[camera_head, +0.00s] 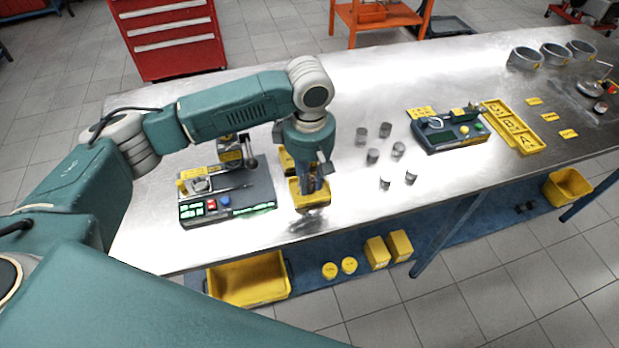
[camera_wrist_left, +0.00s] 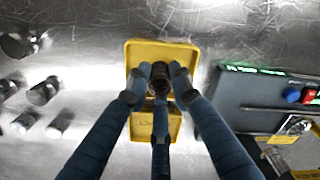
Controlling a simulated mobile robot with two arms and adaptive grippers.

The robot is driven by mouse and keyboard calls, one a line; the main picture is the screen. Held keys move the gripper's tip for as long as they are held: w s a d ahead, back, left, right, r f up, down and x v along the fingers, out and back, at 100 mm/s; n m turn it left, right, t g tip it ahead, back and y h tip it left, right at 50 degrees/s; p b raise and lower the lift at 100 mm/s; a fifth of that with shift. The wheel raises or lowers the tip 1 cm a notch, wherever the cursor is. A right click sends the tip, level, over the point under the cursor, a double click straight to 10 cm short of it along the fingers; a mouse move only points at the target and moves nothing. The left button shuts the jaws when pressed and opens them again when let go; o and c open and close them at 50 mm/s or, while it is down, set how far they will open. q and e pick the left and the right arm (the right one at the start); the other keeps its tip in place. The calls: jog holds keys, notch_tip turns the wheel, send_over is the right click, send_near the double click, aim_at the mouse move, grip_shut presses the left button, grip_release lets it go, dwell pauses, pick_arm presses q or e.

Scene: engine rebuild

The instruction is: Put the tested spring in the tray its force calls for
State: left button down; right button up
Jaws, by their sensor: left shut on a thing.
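My left gripper (camera_head: 314,190) is shut on a dark coiled spring (camera_wrist_left: 159,82), which stands between the fingers in the left wrist view. The gripper is over the nearer of two small yellow trays (camera_head: 301,203); this tray also shows in the left wrist view (camera_wrist_left: 189,51). The second yellow tray (camera_head: 285,160) lies just behind it, partly hidden by the arm, and its label (camera_wrist_left: 142,131) is too small to read. I cannot tell whether the spring touches the tray floor. The grey spring tester (camera_head: 262,180) with lit green displays stands left of the trays. My right gripper is out of view.
Several grey metal cylinders (camera_head: 373,156) stand right of the trays. A second grey device (camera_head: 440,142) and a yellow lettered tray (camera_head: 530,145) are farther right. Several metal bowls (camera_head: 525,58) stand at the far back right. The bench's front edge is close to the nearer tray.

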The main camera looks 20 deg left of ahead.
pick_arm(q)
jog(key=c, duration=1.9)
grip_release()
jog(key=shift+f, duration=0.1)
jog(key=shift+o, duration=0.4)
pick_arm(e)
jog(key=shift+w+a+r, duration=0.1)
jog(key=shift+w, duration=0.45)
pick_arm(q)
jog(key=shift+r, duration=0.35)
notch_tip(320, 180, up, 12)
jog(key=b, duration=0.2)
jog(key=shift+f, duration=0.15)
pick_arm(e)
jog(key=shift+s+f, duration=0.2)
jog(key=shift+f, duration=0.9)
pick_arm(q)
jog(key=shift+s+f, duration=0.1)
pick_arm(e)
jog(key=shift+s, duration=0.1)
